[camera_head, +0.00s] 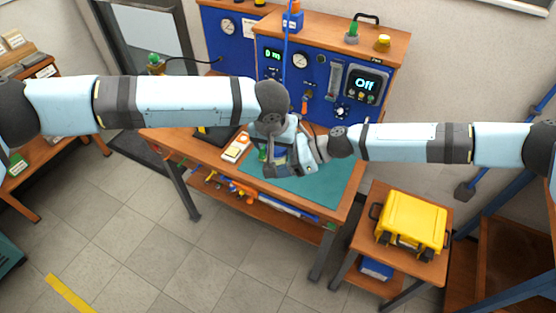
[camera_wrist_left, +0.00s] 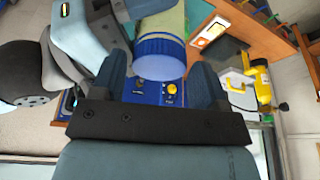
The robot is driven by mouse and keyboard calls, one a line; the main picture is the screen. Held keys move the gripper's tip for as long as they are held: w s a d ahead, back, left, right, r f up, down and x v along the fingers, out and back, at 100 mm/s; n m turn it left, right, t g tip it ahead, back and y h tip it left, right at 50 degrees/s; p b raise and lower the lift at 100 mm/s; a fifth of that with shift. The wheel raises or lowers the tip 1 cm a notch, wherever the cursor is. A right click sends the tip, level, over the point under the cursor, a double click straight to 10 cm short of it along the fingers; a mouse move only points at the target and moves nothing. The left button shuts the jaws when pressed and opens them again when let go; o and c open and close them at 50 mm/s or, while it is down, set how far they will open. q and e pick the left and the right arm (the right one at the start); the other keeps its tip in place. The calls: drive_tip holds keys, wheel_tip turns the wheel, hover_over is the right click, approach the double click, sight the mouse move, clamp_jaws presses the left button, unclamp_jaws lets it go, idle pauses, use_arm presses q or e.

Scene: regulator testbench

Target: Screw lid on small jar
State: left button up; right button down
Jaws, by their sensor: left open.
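A small jar with a pale, greenish body (camera_wrist_left: 165,19) shows at the top of the left wrist view. A ribbed blue lid (camera_wrist_left: 160,46) with a pale blue flat face sits at its near end, and I cannot tell how tightly it is seated. My left gripper (camera_wrist_left: 160,68) is open, with one dark finger on each side of the lid and visible gaps. In the head view my left gripper (camera_head: 277,166) is over the bench, close to my right gripper (camera_head: 312,152). The arms mostly hide the jar there. My right gripper's fingers are too hidden to judge.
The wooden bench has a green mat (camera_head: 310,185) and a white-and-orange device (camera_head: 237,148) left of the grippers. A blue test panel (camera_head: 317,72) reading "Off" stands behind. A yellow case (camera_head: 413,220) rests on a side table. Floor in front is clear.

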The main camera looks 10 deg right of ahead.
use_arm(q)
drive_tip(key=shift+f, duration=0.1)
drive_tip(key=shift+c, duration=0.3)
drive_tip(key=c, duration=0.7)
drive_tip(key=m, duration=0.3)
drive_tip(key=shift+w+a+h, duration=0.1)
drive_tip(key=shift+h, duration=0.3)
drive_tip(key=shift+c, duration=0.2)
drive_tip(key=o, duration=1)
